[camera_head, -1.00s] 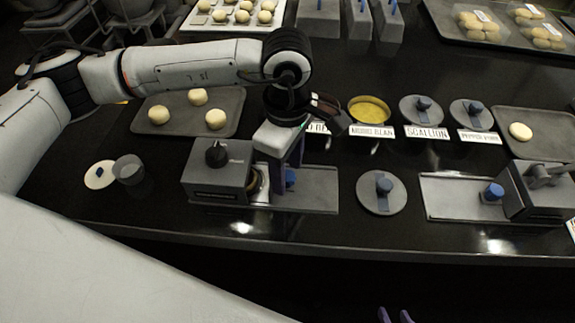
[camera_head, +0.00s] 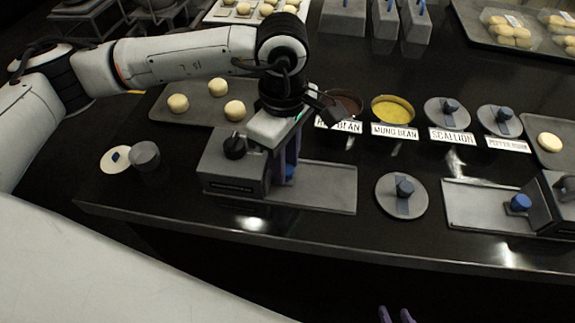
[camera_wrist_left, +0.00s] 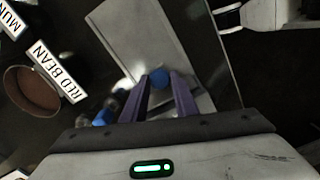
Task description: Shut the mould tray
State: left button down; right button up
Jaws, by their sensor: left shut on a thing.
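The near mould press is a grey box (camera_head: 235,163) with a black knob and a flat metal plate (camera_head: 325,188) running right from it. A blue knob (camera_head: 290,172) of the mould tray sits close to the box. My left gripper (camera_head: 288,165) points down there, its purple fingers shut on the blue knob. In the left wrist view the knob (camera_wrist_left: 159,77) shows between the fingertips (camera_wrist_left: 160,90). The tray's body is mostly hidden by the gripper. Two purple fingertips of my right gripper (camera_head: 396,315) show apart at the bottom edge, with nothing visible between them.
A second press with a blue knob (camera_head: 520,203) stands right. A round lid (camera_head: 402,196) lies between them. Filling bowls with labels, including mung bean (camera_head: 393,110), stand behind. A dough tray (camera_head: 215,110) lies back left. The counter's front edge is close.

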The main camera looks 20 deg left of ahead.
pick_arm(q)
jog(key=shift+a, duration=0.2)
jog(key=c, duration=1.4)
grip_release()
jog(key=shift+s, duration=0.1)
notch_tip(320, 180, up, 10)
jog(key=shift+r+b, duration=0.25)
jog(key=shift+b, duration=0.1)
jog(key=shift+f, duration=0.1)
